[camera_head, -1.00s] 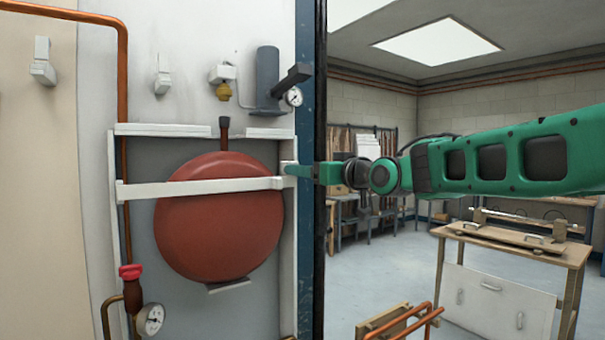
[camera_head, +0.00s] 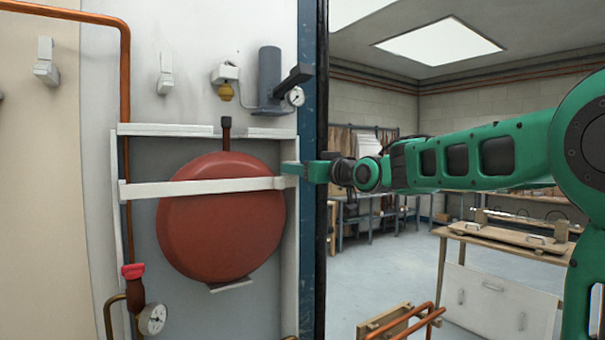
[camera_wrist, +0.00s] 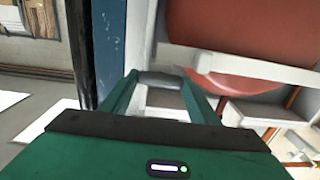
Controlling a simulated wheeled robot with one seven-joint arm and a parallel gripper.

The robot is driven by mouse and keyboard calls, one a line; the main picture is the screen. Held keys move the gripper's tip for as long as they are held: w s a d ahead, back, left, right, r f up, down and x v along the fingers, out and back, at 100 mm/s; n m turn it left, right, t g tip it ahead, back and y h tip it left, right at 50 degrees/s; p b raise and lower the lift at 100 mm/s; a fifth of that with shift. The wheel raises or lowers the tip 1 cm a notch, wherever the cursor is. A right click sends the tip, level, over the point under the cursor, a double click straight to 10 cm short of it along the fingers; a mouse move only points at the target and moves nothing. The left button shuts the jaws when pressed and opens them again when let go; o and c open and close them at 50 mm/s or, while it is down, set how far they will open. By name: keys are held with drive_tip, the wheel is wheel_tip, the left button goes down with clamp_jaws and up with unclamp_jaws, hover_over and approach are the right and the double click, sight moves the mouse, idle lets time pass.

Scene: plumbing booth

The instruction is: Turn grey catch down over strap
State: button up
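A white strap (camera_head: 215,187) runs across the front of a round red vessel (camera_head: 222,232) on the wall. My gripper (camera_head: 288,169) is at the strap's right end, beside the frame's right upright. In the wrist view, my gripper's two green fingers (camera_wrist: 161,82) stand well apart. A grey piece (camera_wrist: 162,77), which looks like the catch, lies across the gap between the fingertips. I cannot tell whether the fingers touch it. In the head view the catch is hidden or too small to make out. The strap also shows in the wrist view (camera_wrist: 255,70), right of the fingers.
A blue post (camera_head: 311,100) stands just right of the frame. A grey cylinder with a dark lever (camera_head: 291,82) and a gauge (camera_head: 295,97) sits above. A red-handled valve (camera_head: 134,272) and gauge (camera_head: 152,319) are lower left. A workbench (camera_head: 510,240) stands at the right.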

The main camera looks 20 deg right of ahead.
drive_tip(key=shift+d+m+h, duration=0.25)
drive_tip(key=shift+m+h, duration=0.05)
drive_tip(key=shift+m, duration=0.1)
drive_tip(key=m, duration=1.7)
drive_tip(key=shift+w+d+f, duration=0.15)
drive_tip(key=shift+d+f, duration=0.05)
drive_tip(key=shift+d, duration=0.05)
drive_tip(key=shift+m, duration=0.4)
drive_tip(key=shift+f, duration=0.1)
